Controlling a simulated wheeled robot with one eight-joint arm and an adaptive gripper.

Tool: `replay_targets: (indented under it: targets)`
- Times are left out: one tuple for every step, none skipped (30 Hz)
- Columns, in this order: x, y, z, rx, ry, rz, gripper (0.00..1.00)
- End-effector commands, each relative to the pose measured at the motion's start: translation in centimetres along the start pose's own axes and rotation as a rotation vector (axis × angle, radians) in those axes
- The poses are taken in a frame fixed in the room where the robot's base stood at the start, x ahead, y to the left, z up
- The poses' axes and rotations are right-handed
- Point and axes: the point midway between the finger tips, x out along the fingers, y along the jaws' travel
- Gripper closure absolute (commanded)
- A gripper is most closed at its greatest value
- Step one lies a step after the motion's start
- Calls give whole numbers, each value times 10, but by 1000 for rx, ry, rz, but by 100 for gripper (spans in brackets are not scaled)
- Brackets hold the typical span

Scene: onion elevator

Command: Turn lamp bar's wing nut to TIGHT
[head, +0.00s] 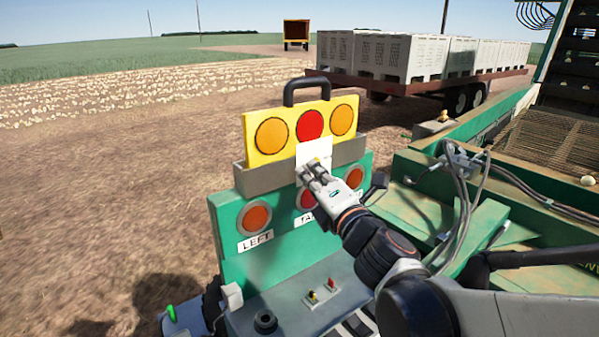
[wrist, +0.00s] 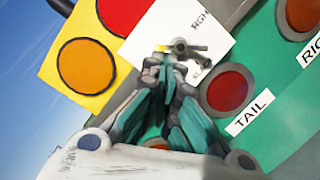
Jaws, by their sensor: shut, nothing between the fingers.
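The yellow lamp bar (head: 303,128) with two orange lamps and a red one stands on the green panel, a black handle on top. In the wrist view part of the lamp bar (wrist: 112,50) shows at upper left. A grey wing nut (wrist: 182,46) sits on a white card (wrist: 150,38) with lettering, partly readable, above and below the nut on its right. A small yellow patch shows at the nut's left. My gripper (head: 312,171) is shut and empty in front of the card; in the wrist view its fingertips (wrist: 166,72) are just below the nut. Contact cannot be told.
A grey bracket (head: 250,178) runs below the lamp bar. The green panel (head: 280,254) carries round lamps, with LEFT and TAIL labels readable. Small switches (head: 321,292) are below. Green machinery with cables (head: 470,180) stands at right. Open ground lies at left.

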Motion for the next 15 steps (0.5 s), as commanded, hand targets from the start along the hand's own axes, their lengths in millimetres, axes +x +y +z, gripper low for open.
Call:
replay_targets:
  targets:
    - [0, 0, 0, 4, 0, -1, 100]
    - [0, 0, 0, 6, 0, -2, 100]
    - [0, 1, 0, 9, 0, -2, 100]
    - [0, 1, 0, 11, 0, -3, 100]
    - [0, 1, 0, 13, 0, -4, 100]
    - [0, 1, 0, 17, 0, -5, 100]
    - [0, 1, 0, 20, 0, -5, 100]
    - [0, 1, 0, 22, 0, -6, 100]
    - [0, 1, 1, 26, 0, -7, 100]
    - [0, 1, 1, 28, 0, -8, 100]
    - [0, 1, 1, 30, 0, -8, 100]
    - [0, 2, 1, 33, 0, -9, 100]
    - [0, 2, 1, 36, 0, -10, 100]
    - [0, 2, 1, 39, 0, -11, 100]
    - [0, 2, 1, 43, 0, -12, 100]
